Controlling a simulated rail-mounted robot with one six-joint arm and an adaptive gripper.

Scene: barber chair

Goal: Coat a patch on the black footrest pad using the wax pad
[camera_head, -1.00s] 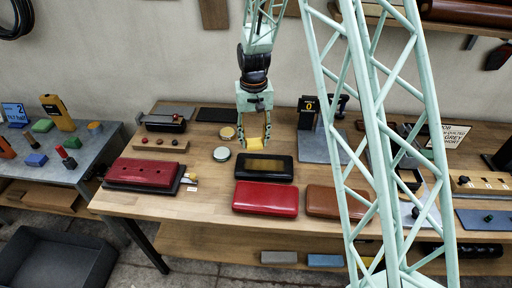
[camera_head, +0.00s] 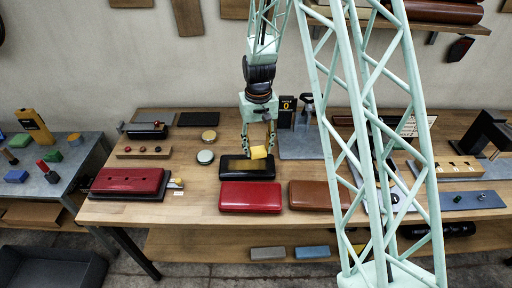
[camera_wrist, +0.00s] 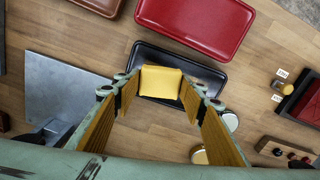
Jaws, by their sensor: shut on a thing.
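The black footrest pad (camera_head: 233,175) lies on the wooden bench, with a dull gold-brown patch on its top. In the wrist view the black pad (camera_wrist: 213,78) shows behind the fingertips. My gripper (camera_head: 259,148) points down over the right part of that pad. It is shut on the yellow wax pad (camera_head: 259,153). In the wrist view the wax pad (camera_wrist: 160,82) sits between the fingertips (camera_wrist: 160,90), over the black pad. I cannot tell whether the wax pad touches the black surface.
A red pad (camera_head: 251,196) and a brown pad (camera_head: 312,195) lie in front of the black one. Two round tins (camera_head: 209,135) (camera_head: 205,157) stand to its left. A grey plate (camera_head: 300,146) lies to the right. Another red pad (camera_head: 128,181) is at the left.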

